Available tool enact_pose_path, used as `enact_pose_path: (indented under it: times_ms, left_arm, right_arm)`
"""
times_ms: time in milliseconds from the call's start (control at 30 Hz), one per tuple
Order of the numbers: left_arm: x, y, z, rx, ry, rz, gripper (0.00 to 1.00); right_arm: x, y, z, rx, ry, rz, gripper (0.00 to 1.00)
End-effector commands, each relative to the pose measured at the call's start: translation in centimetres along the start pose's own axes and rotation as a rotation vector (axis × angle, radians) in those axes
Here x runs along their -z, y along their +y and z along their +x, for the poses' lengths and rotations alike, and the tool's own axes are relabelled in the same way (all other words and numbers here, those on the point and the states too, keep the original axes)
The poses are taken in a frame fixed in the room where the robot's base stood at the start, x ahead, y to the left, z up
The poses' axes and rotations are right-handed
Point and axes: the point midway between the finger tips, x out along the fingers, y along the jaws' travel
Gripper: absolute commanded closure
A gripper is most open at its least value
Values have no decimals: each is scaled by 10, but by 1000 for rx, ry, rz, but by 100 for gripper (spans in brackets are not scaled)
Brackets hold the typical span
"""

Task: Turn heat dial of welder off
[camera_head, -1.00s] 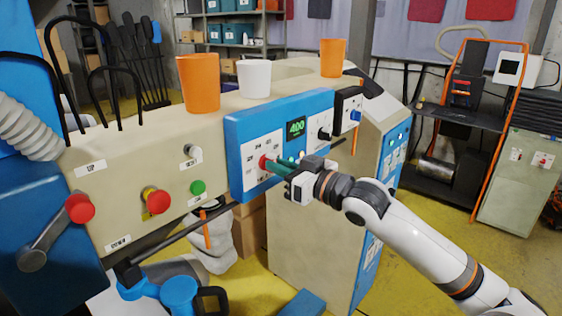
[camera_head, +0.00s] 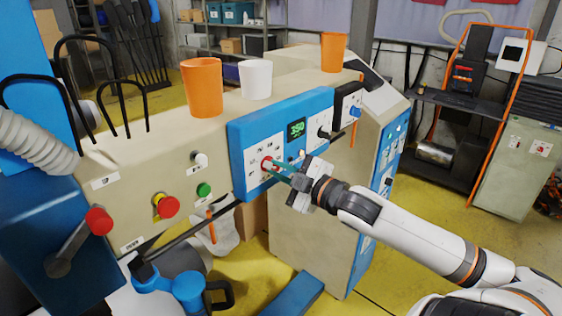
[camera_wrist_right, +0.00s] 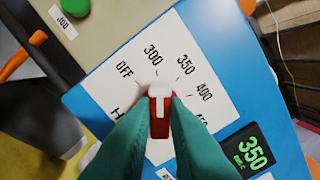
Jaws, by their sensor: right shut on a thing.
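The heat dial (camera_head: 266,163) is a small red knob on the white scale of the welder's blue control box (camera_head: 237,150). My right gripper (camera_head: 277,168) has its teal fingers shut on the dial. In the right wrist view, the dial (camera_wrist_right: 159,118), red with a white stripe, sits between both fingers. Labels OFF, 300, 350 and 400 show around it, and others are partly hidden by the fingers. The green display (camera_head: 297,129) reads 350, as it does in the wrist view (camera_wrist_right: 250,150). My left gripper is not in view.
Orange cups (camera_head: 202,88) (camera_head: 334,52) and a white cup (camera_head: 255,79) stand on top of the machine. A black knob (camera_head: 323,133) is right of the display.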

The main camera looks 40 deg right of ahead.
Motion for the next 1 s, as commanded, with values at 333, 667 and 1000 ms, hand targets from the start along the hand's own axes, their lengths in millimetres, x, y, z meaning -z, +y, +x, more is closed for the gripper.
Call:
enact_pose_path:
  times_ms: [333, 667, 1000]
  left_arm:
    - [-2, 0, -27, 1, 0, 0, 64]
    - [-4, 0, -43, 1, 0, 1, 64]
    - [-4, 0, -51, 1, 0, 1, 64]
  right_arm:
    - [-1, 0, 0, -4, 1, -328, 100]
    - [0, 2, 0, -3, 0, -605, 100]
    - [1, 4, 0, -3, 1, -774, 100]
